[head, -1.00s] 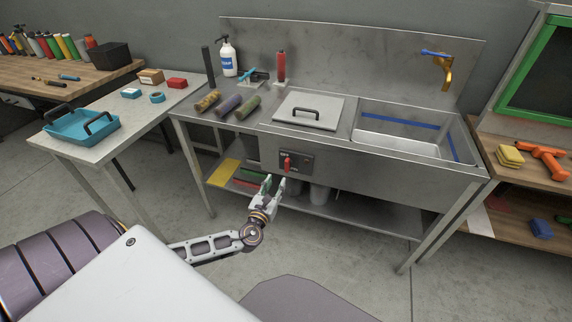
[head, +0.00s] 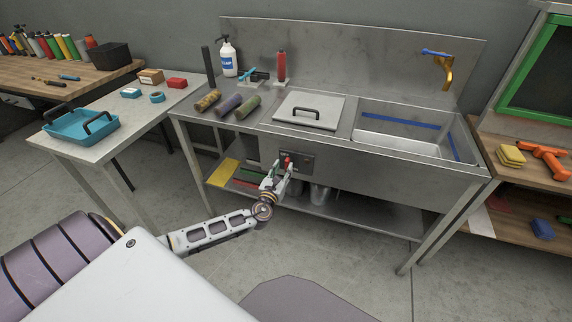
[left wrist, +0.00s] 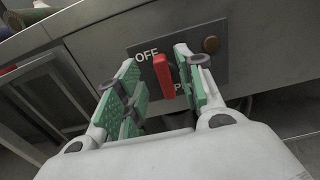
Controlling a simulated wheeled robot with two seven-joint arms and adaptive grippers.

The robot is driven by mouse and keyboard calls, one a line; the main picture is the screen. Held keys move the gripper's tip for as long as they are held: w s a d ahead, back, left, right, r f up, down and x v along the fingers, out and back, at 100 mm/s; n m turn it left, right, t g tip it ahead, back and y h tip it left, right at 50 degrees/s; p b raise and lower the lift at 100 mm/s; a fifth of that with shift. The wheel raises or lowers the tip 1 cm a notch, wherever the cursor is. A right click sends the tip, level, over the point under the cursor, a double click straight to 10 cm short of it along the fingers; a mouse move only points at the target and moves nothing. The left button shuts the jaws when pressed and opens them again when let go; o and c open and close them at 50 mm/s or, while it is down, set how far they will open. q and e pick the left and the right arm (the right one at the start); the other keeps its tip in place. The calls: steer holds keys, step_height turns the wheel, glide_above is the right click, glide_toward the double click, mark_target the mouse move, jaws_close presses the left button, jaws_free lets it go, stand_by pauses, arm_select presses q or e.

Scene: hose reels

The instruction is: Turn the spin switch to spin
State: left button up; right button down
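The spin switch is a red lever (left wrist: 164,76) on a dark panel (left wrist: 222,66) in the front of the steel sink bench. In the left wrist view the lever stands nearly upright, its top leaning slightly left by the word OFF; a lower label is mostly hidden by my finger. In the head view the red lever (head: 288,160) shows just above my fingertips. My left gripper (left wrist: 163,88) is open, one green-padded finger on each side of the lever, the right finger closer. It also shows in the head view (head: 281,170). Contact cannot be told. My right gripper is out of view.
The steel bench (head: 390,172) carries a lidded section (head: 325,112) and a sink basin (head: 400,140). A lower shelf (head: 350,212) lies below the panel. Floor in front is clear.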

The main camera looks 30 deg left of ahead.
mark_target(286, 163)
arm_select(q)
steer(key=shift+x, duration=2.05)
jaws_close()
